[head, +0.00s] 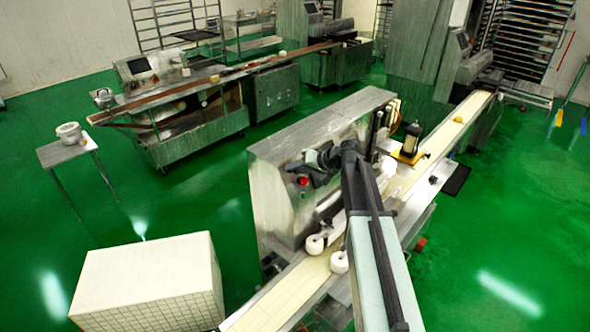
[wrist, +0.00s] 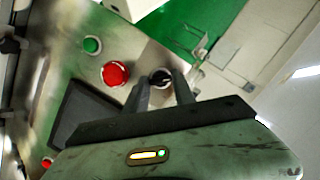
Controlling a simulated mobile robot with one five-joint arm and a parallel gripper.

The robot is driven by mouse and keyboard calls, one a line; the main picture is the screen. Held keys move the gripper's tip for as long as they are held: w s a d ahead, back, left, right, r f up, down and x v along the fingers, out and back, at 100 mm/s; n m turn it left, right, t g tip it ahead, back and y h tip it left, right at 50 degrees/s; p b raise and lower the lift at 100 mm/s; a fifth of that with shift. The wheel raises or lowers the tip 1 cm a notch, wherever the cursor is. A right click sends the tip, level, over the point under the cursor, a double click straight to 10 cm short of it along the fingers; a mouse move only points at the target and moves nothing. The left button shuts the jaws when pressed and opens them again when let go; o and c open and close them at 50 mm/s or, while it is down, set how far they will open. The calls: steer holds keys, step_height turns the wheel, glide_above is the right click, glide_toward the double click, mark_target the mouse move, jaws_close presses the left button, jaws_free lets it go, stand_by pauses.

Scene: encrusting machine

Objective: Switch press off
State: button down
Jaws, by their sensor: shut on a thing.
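The press machine (head: 290,150) is a grey metal cabinet beside the conveyor, in the middle of the head view. Its panel shows in the wrist view with a black rotary switch (wrist: 160,76), a red button (wrist: 115,73), a green button (wrist: 92,45) and a dark screen (wrist: 85,106). My gripper (wrist: 161,85) is at the panel, its two fingers on either side of the black switch and shut on it. The fingers hide part of the switch. In the head view my gripper (head: 309,166) is against the panel, above a red button (head: 304,180).
The conveyor belt (head: 420,180) runs past the machine, with white rollers (head: 316,244) near its front. A white tiled block (head: 150,275) stands at front left. A small table (head: 67,150) stands at left. Another black knob (wrist: 10,45) shows in the wrist view.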

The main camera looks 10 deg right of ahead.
steer(key=c, duration=1)
jaws_free()
steer(key=shift+c, duration=0.2)
steer(key=shift+r, duration=0.1)
steer(key=p+v, duration=0.4)
steer(key=v, duration=0.3)
steer(key=shift+s+d+r, duration=0.15)
steer(key=shift+s+d, duration=0.05)
steer(key=shift+d, duration=0.05)
